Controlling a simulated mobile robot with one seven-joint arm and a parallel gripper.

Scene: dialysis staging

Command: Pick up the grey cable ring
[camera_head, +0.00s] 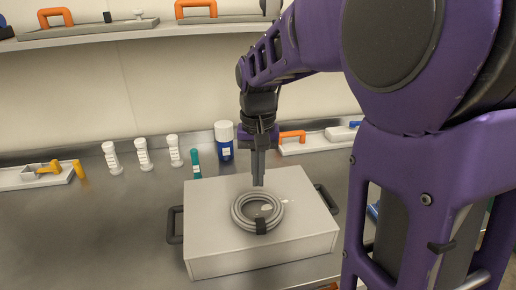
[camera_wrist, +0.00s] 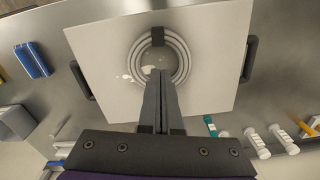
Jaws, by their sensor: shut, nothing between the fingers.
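The grey cable ring (camera_head: 246,222) is a coiled loop with a dark tie band, lying flat on top of a light grey box (camera_head: 210,251) with dark side handles. In the wrist view the closed fingertips (camera_wrist: 161,76) overlap the near side of the ring. I cannot tell whether they touch it.
A blue bottle with a white cap (camera_head: 224,142), a teal-capped tube (camera_head: 195,163) and several white bottles (camera_head: 142,155) stand behind the box. White trays with orange-handled items lie at the left (camera_head: 36,177) and back right (camera_head: 312,143). The steel counter (camera_head: 110,230) is clear at front left.

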